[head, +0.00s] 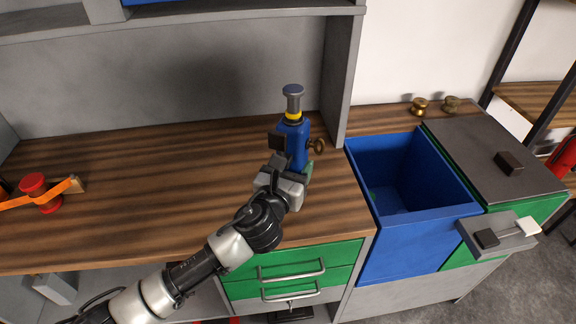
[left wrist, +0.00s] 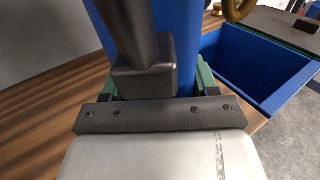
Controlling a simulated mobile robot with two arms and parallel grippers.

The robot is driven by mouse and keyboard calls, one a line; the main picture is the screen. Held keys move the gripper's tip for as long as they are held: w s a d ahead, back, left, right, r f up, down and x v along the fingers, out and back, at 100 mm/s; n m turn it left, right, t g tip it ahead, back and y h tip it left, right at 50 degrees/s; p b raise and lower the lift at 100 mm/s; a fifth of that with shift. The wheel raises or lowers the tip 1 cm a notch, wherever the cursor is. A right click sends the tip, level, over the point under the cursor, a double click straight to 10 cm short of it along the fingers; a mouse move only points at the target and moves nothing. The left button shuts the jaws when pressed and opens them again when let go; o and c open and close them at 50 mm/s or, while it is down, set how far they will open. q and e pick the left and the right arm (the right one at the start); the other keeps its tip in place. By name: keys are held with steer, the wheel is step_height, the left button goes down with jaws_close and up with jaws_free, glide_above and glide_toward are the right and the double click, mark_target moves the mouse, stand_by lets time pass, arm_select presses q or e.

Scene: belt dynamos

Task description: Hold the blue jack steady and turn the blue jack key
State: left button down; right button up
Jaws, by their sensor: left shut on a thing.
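The blue jack (head: 297,150) stands upright near the right end of the wooden worktop, with a yellow band and a grey round top. The brass key (head: 317,146) sticks out from its right side. My left gripper (head: 289,163) is shut on the lower part of the jack. In the left wrist view the blue body (left wrist: 178,40) rises close in front of my gripper (left wrist: 150,88), with a dark bracket before it. The brass key (left wrist: 238,8) shows in part at the top edge. The jack's foot is partly hidden by my gripper. My right gripper is not in view.
An open blue bin (head: 410,265) and a dark lid (head: 490,165) with a knob lie to the right. A grey upright panel (head: 340,80) stands behind the jack. An orange and red tool (head: 35,190) lies at the left. The middle worktop (head: 150,190) is clear.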

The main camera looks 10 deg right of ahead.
arm_select(q)
steer(key=shift+r, duration=0.2)
steer(key=shift+w+a+f+b, duration=0.95)
steer(key=shift+a+f+b, duration=0.15)
steer(key=shift+a+f, duration=0.55)
steer(key=shift+w+a+f+b, duration=1.05)
steer(key=shift+a+f, duration=0.55)
steer(key=shift+a, duration=0.15)
steer(key=shift+w+a+f+b, duration=0.9)
steer(key=shift+a+f+b, duration=0.2)
steer(key=shift+a+f, duration=0.55)
steer(key=shift+f+b, duration=0.3)
steer(key=shift+f, duration=0.25)
steer(key=shift+s+f, duration=0.1)
